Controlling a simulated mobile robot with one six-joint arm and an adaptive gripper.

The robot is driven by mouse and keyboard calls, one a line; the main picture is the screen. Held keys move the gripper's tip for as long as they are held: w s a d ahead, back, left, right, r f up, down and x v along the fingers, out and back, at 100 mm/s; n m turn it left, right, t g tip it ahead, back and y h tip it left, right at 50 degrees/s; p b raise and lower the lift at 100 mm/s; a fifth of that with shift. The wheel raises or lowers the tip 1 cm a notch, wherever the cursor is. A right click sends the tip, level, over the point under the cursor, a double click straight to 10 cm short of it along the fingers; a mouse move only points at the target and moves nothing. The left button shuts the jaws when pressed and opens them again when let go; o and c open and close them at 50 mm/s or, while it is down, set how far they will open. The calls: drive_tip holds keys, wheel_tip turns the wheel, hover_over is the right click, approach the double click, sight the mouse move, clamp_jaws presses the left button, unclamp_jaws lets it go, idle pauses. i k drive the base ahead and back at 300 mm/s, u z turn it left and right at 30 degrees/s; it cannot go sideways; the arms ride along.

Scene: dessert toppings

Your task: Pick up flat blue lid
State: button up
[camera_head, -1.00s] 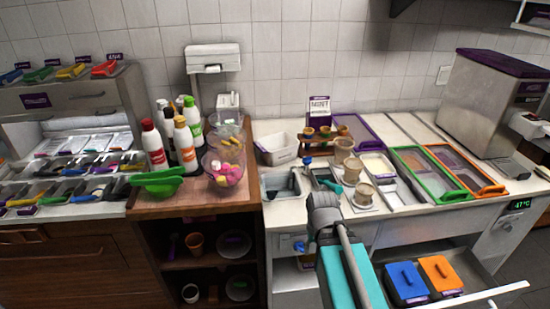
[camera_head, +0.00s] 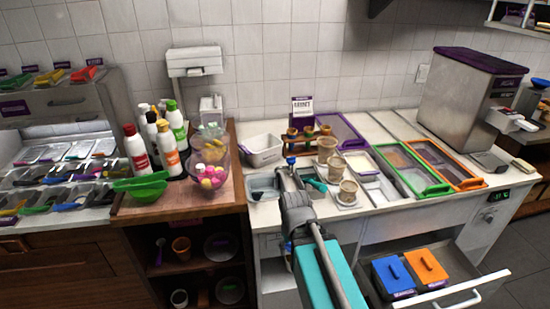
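A flat blue lid (camera_head: 392,272) with a raised handle sits on a container in the open drawer at the lower right. A similar orange lid (camera_head: 427,266) is beside it on the right. My arm reaches up from the bottom centre, and my gripper (camera_head: 290,181) is over the front part of the counter, beyond the grey wrist. It is up and to the left of the blue lid, well apart from it. The wrist largely hides the fingers, so I cannot tell their opening or whether they hold anything.
The open drawer (camera_head: 469,303) juts out below the counter. On the counter near my arm are a grey tub (camera_head: 262,192), cups (camera_head: 348,190), and green-rimmed (camera_head: 436,190) and orange-rimmed (camera_head: 473,184) covers. Bottles (camera_head: 166,147) and bowls crowd the left wooden counter. Floor is clear at the right.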

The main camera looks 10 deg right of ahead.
sight(394, 277)
drive_tip(key=z, duration=1.5)
